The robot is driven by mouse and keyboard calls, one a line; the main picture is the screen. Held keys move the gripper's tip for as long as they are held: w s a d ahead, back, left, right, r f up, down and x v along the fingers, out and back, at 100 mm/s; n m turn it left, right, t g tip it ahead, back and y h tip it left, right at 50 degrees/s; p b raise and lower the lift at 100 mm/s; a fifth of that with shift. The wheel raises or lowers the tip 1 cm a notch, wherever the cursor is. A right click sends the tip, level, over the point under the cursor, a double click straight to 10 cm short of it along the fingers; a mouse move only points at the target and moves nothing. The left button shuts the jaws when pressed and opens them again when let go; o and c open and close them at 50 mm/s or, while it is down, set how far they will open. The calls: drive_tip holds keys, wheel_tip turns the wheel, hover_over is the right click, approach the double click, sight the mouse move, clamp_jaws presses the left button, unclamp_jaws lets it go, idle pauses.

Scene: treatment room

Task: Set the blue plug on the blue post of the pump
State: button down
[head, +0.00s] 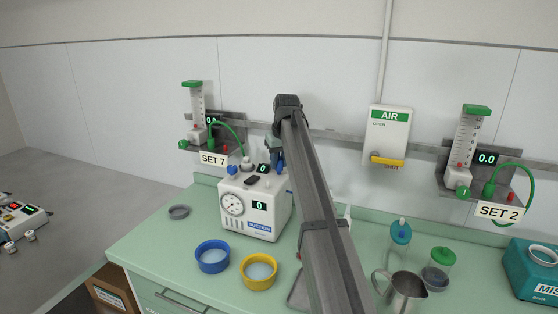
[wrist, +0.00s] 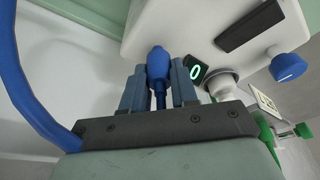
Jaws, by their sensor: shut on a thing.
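The white suction pump (head: 233,204) stands on the green counter; its top corner also shows in the wrist view (wrist: 165,20). My gripper (head: 278,150) is over the pump's back right corner. In the wrist view its two grey-blue fingers (wrist: 160,85) are shut on the blue plug (wrist: 157,63), a rounded blue body with a thin stem. The plug shows in the head view as a small blue patch (head: 281,161). A blue hose (wrist: 38,100) loops at the left of the wrist view. I cannot make out the blue post apart from the plug, nor whether they touch.
A blue-rimmed bowl (head: 212,270) and a yellow-rimmed bowl (head: 258,285) stand in front. My arm hides part of the counter.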

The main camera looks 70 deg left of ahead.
drive_tip(key=shift+f, duration=0.75)
idle(0.6)
drive_tip(key=c, duration=0.8)
unclamp_jaws()
drive_tip(key=shift+r, duration=0.1)
drive_tip(key=shift+r, duration=3.45)
